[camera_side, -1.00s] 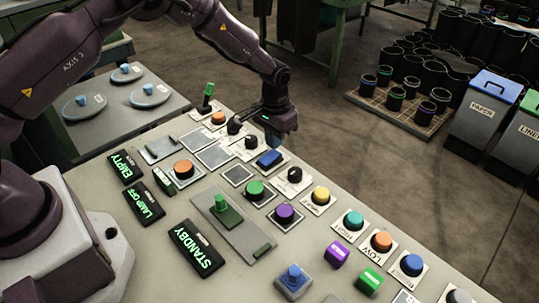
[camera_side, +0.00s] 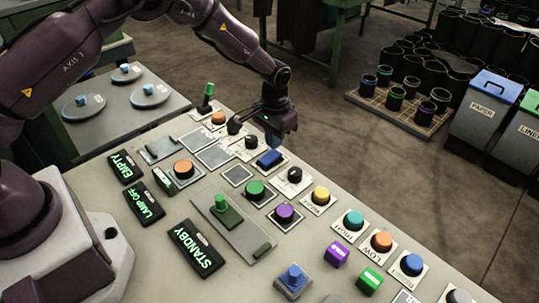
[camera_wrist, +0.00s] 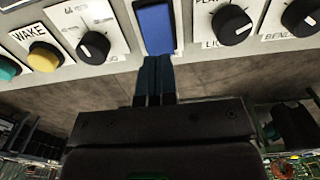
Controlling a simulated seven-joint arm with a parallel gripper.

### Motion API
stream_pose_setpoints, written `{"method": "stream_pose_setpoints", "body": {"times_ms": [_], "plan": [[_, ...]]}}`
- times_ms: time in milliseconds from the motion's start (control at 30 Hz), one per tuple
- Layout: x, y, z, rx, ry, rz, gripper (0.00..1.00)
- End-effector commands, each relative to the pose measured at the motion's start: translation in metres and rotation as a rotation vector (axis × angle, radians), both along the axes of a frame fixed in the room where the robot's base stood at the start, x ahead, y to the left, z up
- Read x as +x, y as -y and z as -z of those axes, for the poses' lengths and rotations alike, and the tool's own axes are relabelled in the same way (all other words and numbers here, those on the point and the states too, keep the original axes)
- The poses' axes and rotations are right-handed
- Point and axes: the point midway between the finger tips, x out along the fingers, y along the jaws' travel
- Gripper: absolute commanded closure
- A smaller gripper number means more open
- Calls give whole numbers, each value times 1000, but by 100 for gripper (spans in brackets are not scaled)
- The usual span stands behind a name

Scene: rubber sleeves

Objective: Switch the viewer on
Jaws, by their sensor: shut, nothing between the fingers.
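A blue rectangular switch (camera_side: 270,158) sits on the sloping grey panel, and it shows at the top of the wrist view (camera_wrist: 155,28). My gripper (camera_side: 271,143) is shut and empty, just above and behind this switch; in the wrist view its fingertips (camera_wrist: 155,62) appear at the switch's near end. Whether they touch it I cannot tell. Three lit displays read EMPTY (camera_side: 126,167), LAMP OFF (camera_side: 145,204) and STANDBY (camera_side: 196,249). No label naming the viewer is readable.
Close by are a black knob (camera_side: 294,175), a yellow WAKE button (camera_wrist: 44,57), a green button (camera_side: 255,190) and a purple button (camera_side: 284,212). A green lever (camera_side: 208,91) stands upright at the far end. Bins (camera_side: 484,108) stand on the floor beyond the panel.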

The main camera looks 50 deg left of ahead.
Motion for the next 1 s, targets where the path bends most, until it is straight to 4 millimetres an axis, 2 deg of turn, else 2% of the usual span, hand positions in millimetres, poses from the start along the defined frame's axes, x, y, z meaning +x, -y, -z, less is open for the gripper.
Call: {"method": "stream_pose_setpoints", "body": {"times_ms": [1000], "plan": [[0,0,11,0,-1,0,100]]}}
